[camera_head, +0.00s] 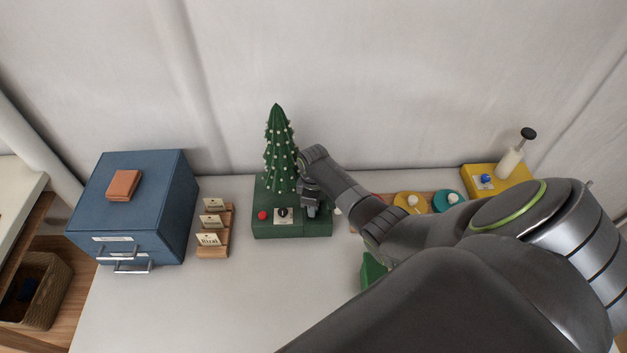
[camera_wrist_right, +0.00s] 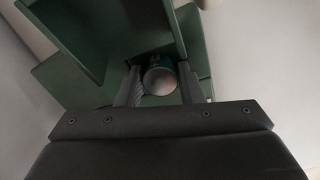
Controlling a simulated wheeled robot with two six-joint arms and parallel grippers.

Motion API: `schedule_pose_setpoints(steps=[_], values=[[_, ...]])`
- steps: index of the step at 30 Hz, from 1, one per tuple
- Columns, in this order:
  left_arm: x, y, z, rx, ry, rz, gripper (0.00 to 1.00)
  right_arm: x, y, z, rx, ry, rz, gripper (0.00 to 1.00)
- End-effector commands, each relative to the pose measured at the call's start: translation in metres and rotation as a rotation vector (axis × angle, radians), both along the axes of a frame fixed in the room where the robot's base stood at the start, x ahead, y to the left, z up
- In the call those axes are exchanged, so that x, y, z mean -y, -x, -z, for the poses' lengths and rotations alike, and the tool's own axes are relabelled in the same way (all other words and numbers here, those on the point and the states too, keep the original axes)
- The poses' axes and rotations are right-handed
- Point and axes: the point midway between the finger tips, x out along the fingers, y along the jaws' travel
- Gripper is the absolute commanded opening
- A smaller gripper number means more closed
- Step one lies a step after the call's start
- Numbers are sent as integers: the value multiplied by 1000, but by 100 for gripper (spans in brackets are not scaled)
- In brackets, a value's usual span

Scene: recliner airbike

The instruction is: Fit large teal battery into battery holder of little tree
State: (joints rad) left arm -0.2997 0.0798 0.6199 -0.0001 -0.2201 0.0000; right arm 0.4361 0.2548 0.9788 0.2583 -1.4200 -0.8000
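The little tree (camera_head: 279,150), dark green with pale dots, stands on a green base (camera_head: 290,229) with a red button, a dark knob and a white plate. My right gripper (camera_head: 311,208) is at the right part of this base. In the right wrist view the large teal battery (camera_wrist_right: 159,78) shows its pale end, between the two fingers of my right gripper (camera_wrist_right: 159,82), which appear closed on its sides. Green walls of the holder (camera_wrist_right: 203,62) stand around it. How deep the battery sits is hidden. In the head view the battery is hidden. My left gripper is out of view.
A blue drawer cabinet (camera_head: 130,205) with a brown block stands left. A wooden card stand (camera_head: 214,246) is between it and the tree. A yellow box (camera_head: 503,183) with a pump is at the right back. My right arm covers the table's right side; the front left is clear.

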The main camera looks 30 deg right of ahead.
Motion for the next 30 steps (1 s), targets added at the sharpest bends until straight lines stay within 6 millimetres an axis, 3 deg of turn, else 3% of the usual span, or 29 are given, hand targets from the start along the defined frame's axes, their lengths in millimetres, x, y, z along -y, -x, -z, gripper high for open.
schedule_pose_setpoints(steps=[1,4,17,30], values=[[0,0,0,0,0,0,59,0,0,0,1,1,0,42],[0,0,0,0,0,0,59,0,0,0,1,1,0,55],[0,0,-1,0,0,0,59,0,0,-8,3,0,0,56],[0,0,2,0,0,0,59,1,-1,-82,6,1,-1,56]])
